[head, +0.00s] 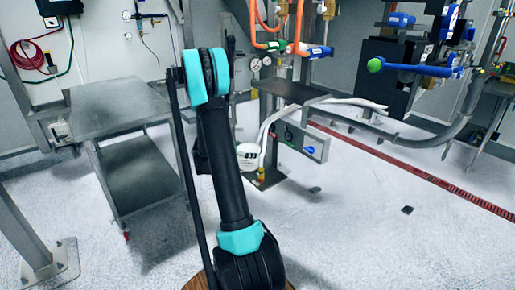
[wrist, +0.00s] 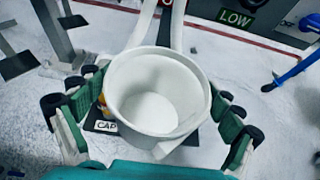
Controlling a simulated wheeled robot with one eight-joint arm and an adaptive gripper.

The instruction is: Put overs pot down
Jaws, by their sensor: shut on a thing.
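The overs pot is a white, round, open-topped pot (wrist: 158,62) with a small tab or spout on its near rim. In the wrist view it is upright, fills the middle and looks empty inside. My gripper (wrist: 155,100) is shut on it, with green-padded fingers on its left and right sides. In the head view my own arm hides the gripper. A white rounded thing with a dark label (head: 248,157) shows just right of the arm there; I cannot tell whether it is the pot.
A metal table (head: 115,105) with a lower shelf stands at the left, its top bare. A grey control box (head: 303,141) with white hoses is right of my arm. Blue-handled pipework (head: 415,68) fills the back right. A red floor strip (head: 420,170) crosses open floor at the right.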

